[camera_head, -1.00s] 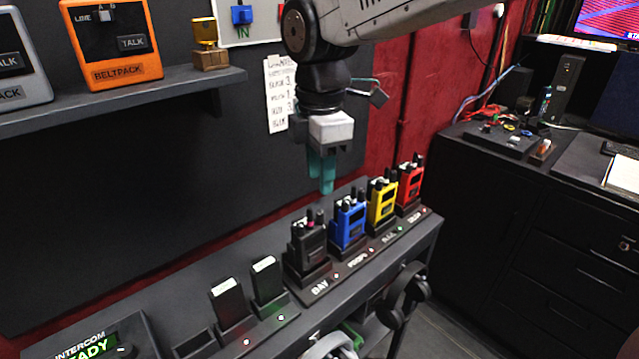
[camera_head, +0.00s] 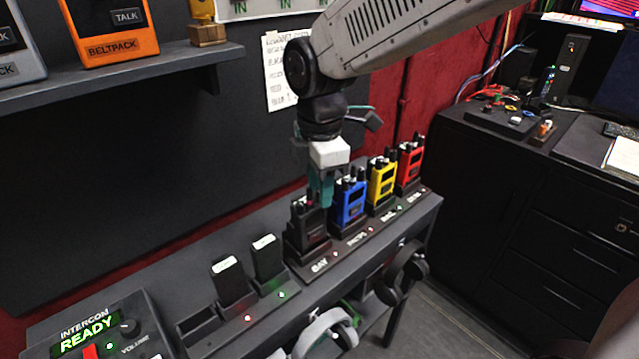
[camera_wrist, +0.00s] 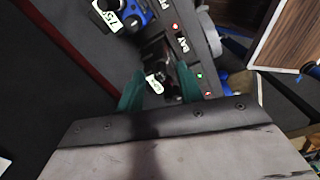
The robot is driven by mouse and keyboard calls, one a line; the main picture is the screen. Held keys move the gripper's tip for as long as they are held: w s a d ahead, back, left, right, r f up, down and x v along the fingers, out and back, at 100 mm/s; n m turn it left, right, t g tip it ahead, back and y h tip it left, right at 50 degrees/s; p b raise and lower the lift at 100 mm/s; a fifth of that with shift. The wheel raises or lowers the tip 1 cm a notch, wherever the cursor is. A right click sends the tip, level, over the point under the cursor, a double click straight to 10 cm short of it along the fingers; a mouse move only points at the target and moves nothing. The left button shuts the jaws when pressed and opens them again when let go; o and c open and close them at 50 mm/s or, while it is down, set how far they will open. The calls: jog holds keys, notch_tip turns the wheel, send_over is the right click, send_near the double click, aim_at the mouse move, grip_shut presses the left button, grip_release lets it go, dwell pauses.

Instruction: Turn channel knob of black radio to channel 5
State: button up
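The black radio (camera_head: 308,228) stands upright in the leftmost slot of the radio charger row, above a "BAY" label. My gripper (camera_head: 321,198) points down at the top of the black radio, with its teal fingers at about the height of its antenna and knobs. In the wrist view, the two teal fingers of my gripper (camera_wrist: 160,92) are spread apart on either side of the black radio's top (camera_wrist: 158,70), where a small white tag shows. The channel knob itself is too small and dark to read, and whether the fingers touch it cannot be told.
Blue (camera_head: 348,204), yellow (camera_head: 382,183) and red (camera_head: 410,165) radios stand close to the right. Two battery packs (camera_head: 232,280) sit in a charger at left, beside the intercom box (camera_head: 92,335). Headsets (camera_head: 404,270) hang below the front edge. A shelf (camera_head: 130,80) holds beltpacks above.

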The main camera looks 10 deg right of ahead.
jog(key=shift+f, duration=0.1)
grip_shut()
jog(key=shift+m, duration=1.7)
grip_release()
notch_tip(320, 180, up, 8)
jog(key=shift+f, duration=0.1)
